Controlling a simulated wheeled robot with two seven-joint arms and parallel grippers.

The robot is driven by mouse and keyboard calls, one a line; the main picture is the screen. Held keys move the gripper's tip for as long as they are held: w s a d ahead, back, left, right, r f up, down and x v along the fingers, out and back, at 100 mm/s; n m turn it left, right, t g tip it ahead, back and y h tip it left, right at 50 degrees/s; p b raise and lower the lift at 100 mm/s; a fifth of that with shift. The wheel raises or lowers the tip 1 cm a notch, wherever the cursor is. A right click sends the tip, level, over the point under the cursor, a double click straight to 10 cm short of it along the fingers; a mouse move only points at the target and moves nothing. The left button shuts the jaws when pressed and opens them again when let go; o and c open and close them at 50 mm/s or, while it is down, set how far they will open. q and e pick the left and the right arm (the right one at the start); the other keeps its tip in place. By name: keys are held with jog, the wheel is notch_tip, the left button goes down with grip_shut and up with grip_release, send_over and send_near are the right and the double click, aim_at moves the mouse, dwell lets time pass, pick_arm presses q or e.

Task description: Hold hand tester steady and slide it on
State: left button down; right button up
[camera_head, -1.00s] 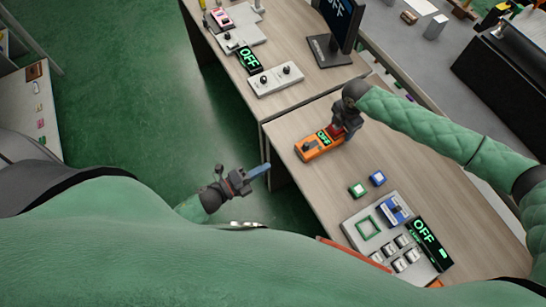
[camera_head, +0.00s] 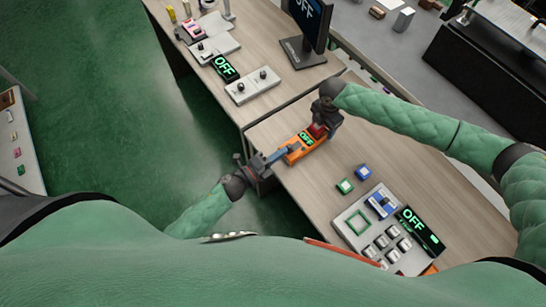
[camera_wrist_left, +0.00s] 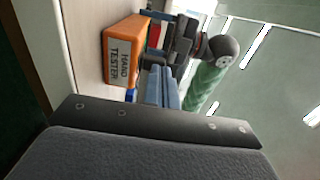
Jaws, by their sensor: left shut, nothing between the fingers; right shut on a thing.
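The orange hand tester (camera_head: 308,146) lies on the wooden table near its left edge, with a small display reading OFF in green. It also shows in the left wrist view (camera_wrist_left: 122,52), with "HAND TESTER" printed on its side. My right gripper (camera_head: 317,130) is shut on the hand tester at its far right end. My left gripper (camera_head: 284,151) is shut and empty, its blue fingers reaching to the near left end of the tester. In the left wrist view its fingers (camera_wrist_left: 163,85) are together beside the tester; I cannot tell whether they touch it. The tester's slider is hidden behind the left fingers.
A panel with switches (camera_head: 352,222) and an OFF display (camera_head: 419,231) stands at the table's right. A green block (camera_head: 345,186) and a blue block (camera_head: 364,172) lie nearby. A second table holds a monitor (camera_head: 309,22) and a white lever box (camera_head: 252,86).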

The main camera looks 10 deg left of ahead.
pick_arm(q)
jog(key=shift+w+d, duration=0.1)
dwell(0.3)
jog(key=shift+x, duration=2.1)
pick_arm(e)
jog(key=shift+s, duration=0.1)
jog(key=shift+a, duration=0.1)
pick_arm(q)
jog(key=v, duration=1.4)
pick_arm(e)
jog(key=o, duration=1.2)
jog(key=shift+c, duration=0.2)
